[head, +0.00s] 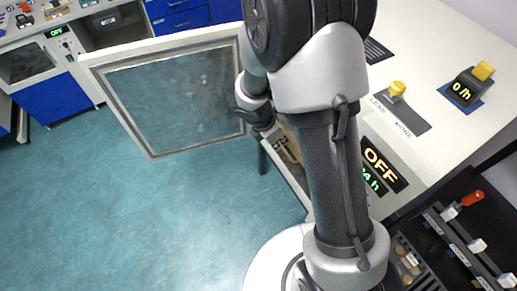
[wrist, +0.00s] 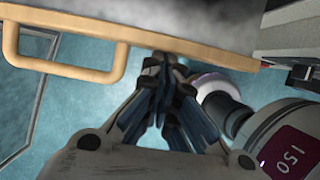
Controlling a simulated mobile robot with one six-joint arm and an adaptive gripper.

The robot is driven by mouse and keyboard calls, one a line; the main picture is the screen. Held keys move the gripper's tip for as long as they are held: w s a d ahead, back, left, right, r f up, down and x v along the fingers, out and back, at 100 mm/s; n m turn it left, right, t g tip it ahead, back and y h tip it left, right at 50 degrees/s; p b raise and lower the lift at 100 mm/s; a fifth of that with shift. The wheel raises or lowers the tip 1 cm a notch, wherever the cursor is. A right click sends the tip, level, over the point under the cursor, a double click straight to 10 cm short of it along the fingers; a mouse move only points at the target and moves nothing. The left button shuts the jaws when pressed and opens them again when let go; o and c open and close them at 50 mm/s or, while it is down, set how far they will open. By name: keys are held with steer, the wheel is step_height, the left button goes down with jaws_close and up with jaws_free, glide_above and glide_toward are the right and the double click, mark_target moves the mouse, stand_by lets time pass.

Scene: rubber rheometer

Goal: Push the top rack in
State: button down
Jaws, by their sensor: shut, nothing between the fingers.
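The rack (wrist: 190,12) is at the top of the wrist view, with a grey top surface and a tan front edge with a tan loop handle (wrist: 70,70) at the left. My gripper (wrist: 165,60) is shut and empty, its fingertips at the rack's front edge, right of the handle. I cannot tell whether they touch it. In the head view, a bit of tan (head: 286,146) shows in the opening of the white machine (head: 440,45). My arm hides most of the opening and the gripper there. I cannot tell from these views which rack this is.
The machine's glass door (head: 180,95) stands wide open to the left. Knobs and displays, one reading OFF (head: 384,164), are on the machine's top. A black panel with levers (head: 465,240) is at the lower right. The blue-green floor (head: 100,220) is clear.

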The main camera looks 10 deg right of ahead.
steer(key=shift+w+d, duration=0.25)
steer(key=shift+d, duration=0.6)
steer(key=shift+w+d, duration=0.25)
steer(key=shift+d, duration=0.55)
steer(key=shift+w+d, duration=0.25)
steer(key=shift+d, duration=0.6)
steer(key=shift+a+p, duration=0.35)
steer(key=shift+a, duration=0.15)
steer(key=s+a+r+p, duration=0.2)
steer(key=a+r+p, duration=0.3)
steer(key=r, duration=0.4)
steer(key=w+a+f+t+h+b, duration=0.3)
steer(key=a+f+h+b, duration=0.7)
steer(key=a, duration=0.3)
steer(key=shift+h, duration=0.4)
steer(key=b+x, duration=0.1)
steer(key=x, duration=0.7)
steer(key=r+b+x, duration=0.1)
steer(key=x, duration=0.3)
steer(key=shift+w+d+f+b, duration=0.1)
steer(key=shift+w+d+b, duration=0.2)
steer(key=shift+d+b, duration=0.1)
steer(key=shift+d, duration=0.3)
